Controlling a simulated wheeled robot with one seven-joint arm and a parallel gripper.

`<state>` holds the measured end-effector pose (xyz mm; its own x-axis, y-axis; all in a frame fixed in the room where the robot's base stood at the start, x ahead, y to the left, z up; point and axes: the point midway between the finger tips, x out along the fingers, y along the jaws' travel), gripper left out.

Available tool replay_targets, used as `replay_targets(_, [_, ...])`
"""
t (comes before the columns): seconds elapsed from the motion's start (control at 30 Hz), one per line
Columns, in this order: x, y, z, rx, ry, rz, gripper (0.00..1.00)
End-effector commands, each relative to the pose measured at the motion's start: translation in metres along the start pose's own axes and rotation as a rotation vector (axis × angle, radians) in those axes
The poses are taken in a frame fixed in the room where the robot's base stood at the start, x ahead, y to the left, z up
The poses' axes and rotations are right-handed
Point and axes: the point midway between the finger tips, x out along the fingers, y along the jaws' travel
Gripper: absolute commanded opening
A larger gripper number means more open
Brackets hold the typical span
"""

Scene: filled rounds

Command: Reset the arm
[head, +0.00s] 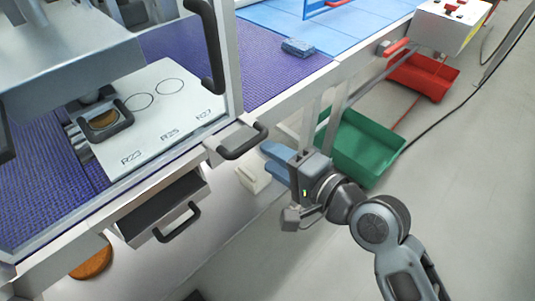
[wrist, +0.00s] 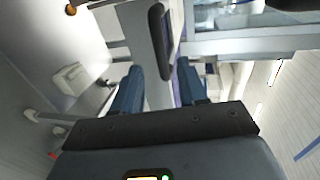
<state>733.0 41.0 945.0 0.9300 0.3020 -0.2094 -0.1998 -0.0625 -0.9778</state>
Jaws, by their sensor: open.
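My gripper (head: 268,160) is in front of the workbench edge in the head view, at the right of the black handle on the bench's front corner. Its two blue fingers stand apart with nothing between them. In the wrist view my gripper (wrist: 158,90) also shows open and empty, with a dark handle (wrist: 160,40) beyond the fingers. My arm reaches in from the lower right of the head view.
A white board (head: 160,115) with printed circles lies on the purple mat. A drawer (head: 160,212) stands partly open below. Green (head: 362,148) and red (head: 422,77) bins are behind my gripper.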

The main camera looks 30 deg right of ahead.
Motion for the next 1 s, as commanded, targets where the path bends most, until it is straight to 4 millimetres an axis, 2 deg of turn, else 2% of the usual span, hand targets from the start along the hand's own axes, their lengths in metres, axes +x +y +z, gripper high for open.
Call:
replay_targets(0.43, [0.0,0.0,0.0,0.0,0.0,0.001,0.42])
replay_targets(0.57, [-0.008,0.008,0.001,-0.025,0.014,0.012,0.42])
replay_targets(0.67, [-0.027,0.025,0.003,-0.101,0.053,0.035,0.42])
replay_targets(0.77, [-0.059,0.046,0.006,-0.229,0.106,0.072,0.42])
replay_targets(0.9, [-0.11,0.068,0.012,-0.452,0.171,0.129,0.42])
replay_targets(1.0, [-0.147,0.076,0.017,-0.618,0.203,0.17,0.42])
